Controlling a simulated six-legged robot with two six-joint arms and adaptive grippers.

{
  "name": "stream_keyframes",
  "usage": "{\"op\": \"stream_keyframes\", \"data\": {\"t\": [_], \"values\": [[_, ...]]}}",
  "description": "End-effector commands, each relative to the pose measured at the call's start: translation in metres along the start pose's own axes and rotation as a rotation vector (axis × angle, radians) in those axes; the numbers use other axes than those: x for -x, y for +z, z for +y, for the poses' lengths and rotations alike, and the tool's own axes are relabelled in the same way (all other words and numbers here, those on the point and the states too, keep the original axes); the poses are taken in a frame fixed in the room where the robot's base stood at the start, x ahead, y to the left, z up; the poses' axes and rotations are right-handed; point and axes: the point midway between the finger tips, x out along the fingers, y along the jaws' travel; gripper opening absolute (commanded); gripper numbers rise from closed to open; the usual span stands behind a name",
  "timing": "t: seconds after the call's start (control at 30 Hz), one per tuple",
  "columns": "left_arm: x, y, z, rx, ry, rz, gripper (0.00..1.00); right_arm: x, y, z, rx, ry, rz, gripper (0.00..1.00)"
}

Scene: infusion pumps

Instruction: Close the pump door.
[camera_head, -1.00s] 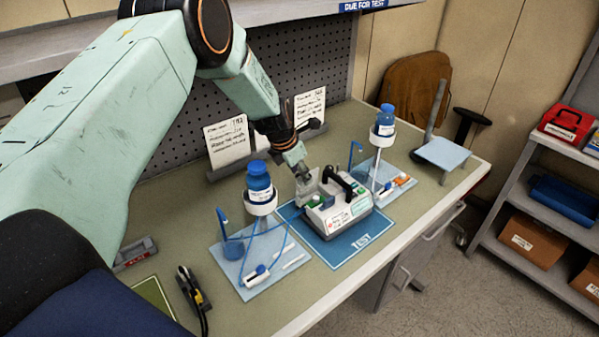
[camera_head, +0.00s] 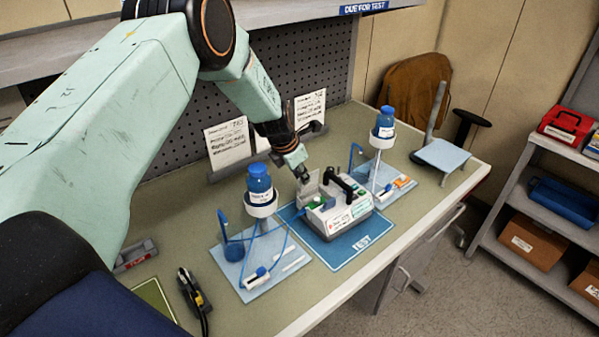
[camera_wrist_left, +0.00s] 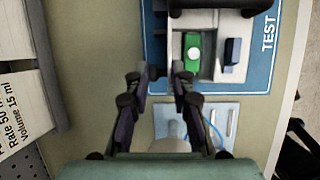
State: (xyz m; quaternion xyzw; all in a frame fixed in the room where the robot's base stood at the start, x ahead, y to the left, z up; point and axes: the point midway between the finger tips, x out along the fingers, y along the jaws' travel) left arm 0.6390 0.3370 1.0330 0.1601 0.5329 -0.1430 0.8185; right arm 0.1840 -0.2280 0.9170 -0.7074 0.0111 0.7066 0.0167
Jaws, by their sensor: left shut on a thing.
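The pump (camera_head: 345,213) is a pale grey box with a dark carry handle and labels on its front, standing on the blue TEST mat (camera_head: 352,250). Its grey door (camera_head: 311,187) stands open at the pump's left end. My left gripper (camera_head: 303,178) is at this door, with its fingers closed on it. In the left wrist view, the fingertips (camera_wrist_left: 159,73) are beside the pump's open bay, where a green part (camera_wrist_left: 193,52) and a blue part (camera_wrist_left: 232,51) show. The fingers hide part of the door. My right gripper is not in view.
A bottle stand (camera_head: 260,203) with tubing is left of the pump, and another (camera_head: 383,135) is behind right. Cards (camera_head: 228,142) stand along the pegboard. A black and yellow tool (camera_head: 190,290) lies at the front left.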

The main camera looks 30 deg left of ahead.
Motion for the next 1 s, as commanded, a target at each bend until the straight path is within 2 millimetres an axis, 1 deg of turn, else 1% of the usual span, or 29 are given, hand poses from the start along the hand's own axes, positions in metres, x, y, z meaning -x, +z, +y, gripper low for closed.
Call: {"op": "stream_keyframes", "data": {"t": [0.03, 0.1, 0.3, 0.7, 0.73, 0.93, 1.0], "values": [[0.001, -0.003, -0.003, -0.007, 0.01, 0.012, 0.0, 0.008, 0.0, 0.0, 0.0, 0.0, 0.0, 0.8], [0.002, -0.004, -0.004, -0.017, 0.033, 0.015, 0.0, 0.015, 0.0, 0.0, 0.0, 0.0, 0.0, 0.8], [0.002, -0.004, -0.009, -0.038, 0.08, 0.009, 0.0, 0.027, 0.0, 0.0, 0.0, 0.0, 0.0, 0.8], [0.0, -0.003, -0.011, -0.042, 0.091, 0.003, 0.0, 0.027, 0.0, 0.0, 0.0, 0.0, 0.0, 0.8], [0.0, -0.003, -0.011, -0.042, 0.09, 0.003, 0.26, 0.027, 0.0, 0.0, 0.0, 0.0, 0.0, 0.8], [0.001, -0.002, -0.01, -0.042, 0.092, 0.001, 0.42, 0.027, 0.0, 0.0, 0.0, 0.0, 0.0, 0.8], [0.001, -0.002, -0.01, -0.042, 0.092, 0.0, 0.42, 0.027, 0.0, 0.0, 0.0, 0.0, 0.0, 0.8]]}}
